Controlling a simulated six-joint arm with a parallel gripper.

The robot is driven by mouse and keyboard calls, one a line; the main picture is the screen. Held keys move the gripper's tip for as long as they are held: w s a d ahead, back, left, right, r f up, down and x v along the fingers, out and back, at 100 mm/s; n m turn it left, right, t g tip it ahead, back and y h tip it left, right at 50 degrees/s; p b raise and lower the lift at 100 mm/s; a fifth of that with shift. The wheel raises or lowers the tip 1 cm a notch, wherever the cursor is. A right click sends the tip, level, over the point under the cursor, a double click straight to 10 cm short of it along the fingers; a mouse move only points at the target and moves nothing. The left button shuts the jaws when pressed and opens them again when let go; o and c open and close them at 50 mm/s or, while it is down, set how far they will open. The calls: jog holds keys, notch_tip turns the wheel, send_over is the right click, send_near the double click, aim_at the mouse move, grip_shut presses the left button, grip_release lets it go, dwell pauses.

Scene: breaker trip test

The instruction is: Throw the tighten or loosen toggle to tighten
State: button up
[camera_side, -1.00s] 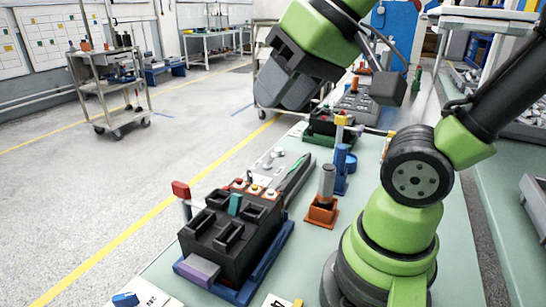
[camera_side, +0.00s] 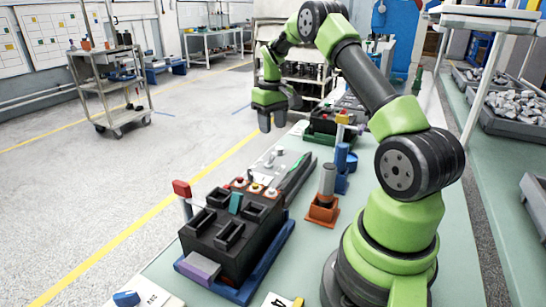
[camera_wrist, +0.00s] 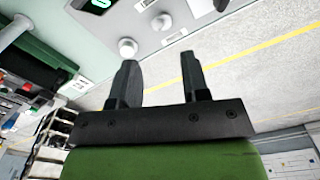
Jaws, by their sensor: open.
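My gripper (camera_side: 271,122) hangs fingers down in the side view, beyond the near black device and towards the floor side of the bench. Its two fingers are apart with nothing between them, as the wrist view also shows (camera_wrist: 159,68). A grey control panel (camera_side: 282,158) with small pale knobs lies on the bench nearer the camera than my gripper. In the wrist view a grey panel (camera_wrist: 112,22) carries a round white knob (camera_wrist: 127,47), apart from the fingertips. I cannot tell which control is the tighten or loosen toggle, or its position; its labels are unreadable.
A black device (camera_side: 232,232) with a red-tipped lever (camera_side: 182,189) sits on a blue base at the front. An orange stand (camera_side: 322,210) with a grey cylinder and a blue post (camera_side: 341,172) stand right of the panel.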

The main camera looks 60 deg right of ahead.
aim_at(273, 157)
notch_tip(273, 157, down, 10)
jog(key=shift+d+f, duration=0.1)
jog(key=shift+f, duration=0.1)
dwell(0.3)
grip_shut()
